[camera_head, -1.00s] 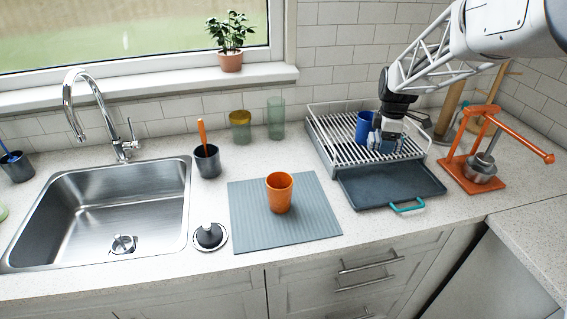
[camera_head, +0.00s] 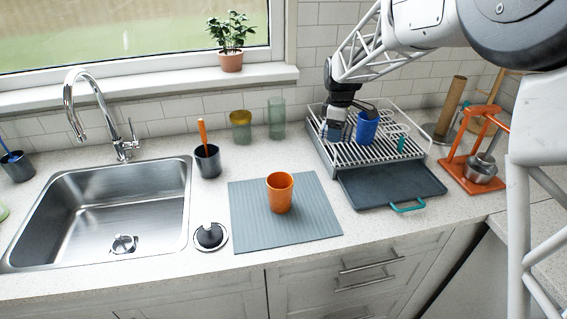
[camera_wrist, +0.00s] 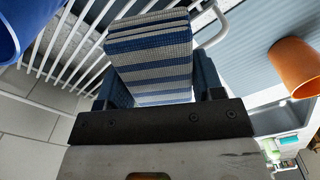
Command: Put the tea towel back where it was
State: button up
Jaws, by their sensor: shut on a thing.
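The tea towel (camera_wrist: 152,58) is folded, with blue, grey and white stripes. In the wrist view it sits between the fingers of my gripper (camera_wrist: 160,88), which is shut on it. In the head view my gripper (camera_head: 338,118) is at the left part of the white wire dish rack (camera_head: 318,150), left of a blue cup (camera_head: 367,129). The towel (camera_head: 338,133) shows only as a small bluish patch under the gripper there. I cannot tell whether it touches the rack.
The blue cup stands in the rack close to my gripper. A dark tray (camera_head: 390,184) lies in front of the rack. An orange cup (camera_head: 279,194) stands on a grey-blue mat (camera_head: 250,228). Green glasses (camera_head: 275,118) stand left of the rack. An orange stand (camera_head: 468,176) is at right.

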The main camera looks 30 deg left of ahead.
jog(key=s+a+n, duration=0.1)
jog(key=s+a, duration=0.3)
jog(key=a, duration=0.4)
jog(key=n, duration=0.5)
send_over(283, 162)
jog(key=shift+s+d+f, duration=0.1)
jog(key=shift+d+f, duration=0.05)
jog(key=shift+f, duration=0.4)
jog(key=shift+f, duration=0.1)
jog(key=shift+f, duration=2.4)
jog(key=shift+f, duration=2.5)
jog(key=shift+f, duration=0.1)
jog(key=o, duration=1)
